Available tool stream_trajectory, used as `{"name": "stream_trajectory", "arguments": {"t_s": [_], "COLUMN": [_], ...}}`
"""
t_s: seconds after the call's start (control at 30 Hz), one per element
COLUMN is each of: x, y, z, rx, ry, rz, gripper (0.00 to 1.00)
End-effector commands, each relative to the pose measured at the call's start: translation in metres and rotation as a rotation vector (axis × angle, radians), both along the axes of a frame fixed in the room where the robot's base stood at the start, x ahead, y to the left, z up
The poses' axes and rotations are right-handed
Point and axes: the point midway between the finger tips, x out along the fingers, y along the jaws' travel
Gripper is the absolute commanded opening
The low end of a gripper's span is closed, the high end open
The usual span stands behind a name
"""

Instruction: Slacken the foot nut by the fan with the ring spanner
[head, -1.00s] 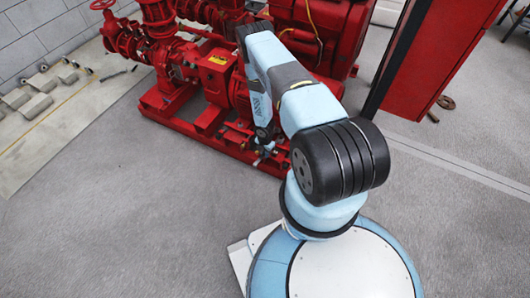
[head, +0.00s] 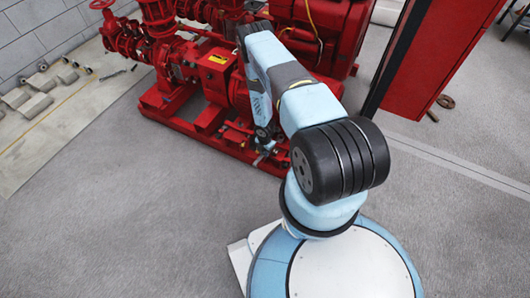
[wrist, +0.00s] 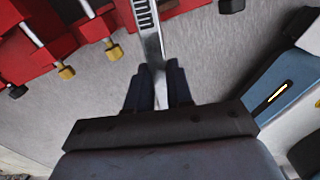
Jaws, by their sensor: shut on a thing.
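My gripper (wrist: 158,88) is shut on the ring spanner (wrist: 148,25) in the wrist view. The spanner's silver shank with its slotted grip runs up out of the top of that view, so its ring end is out of sight. Brass-coloured nuts or bolt heads (wrist: 66,72) stand at the red frame's edge, left of the spanner, with another brass one (wrist: 114,52) closer to it. I cannot tell which is the foot nut by the fan. In the head view my gripper (head: 262,152) is small and low beside the red pump base; the spanner is hard to make out there.
The red pumpset base (head: 180,115) stands behind and left of my arm. A red cabinet (head: 440,50) is at the right. Grey blocks (head: 40,82) lie by the left wall. The grey floor (head: 110,200) in front is clear.

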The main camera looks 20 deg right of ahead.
Motion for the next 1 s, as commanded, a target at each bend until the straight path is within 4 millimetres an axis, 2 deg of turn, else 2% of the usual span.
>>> {"name": "stream_trajectory", "arguments": {"t_s": [1.0], "x": [0.0], "y": [0.0], "z": [-0.02], "rx": [0.0], "ry": [0.0], "rz": [0.0], "gripper": [0.0]}}
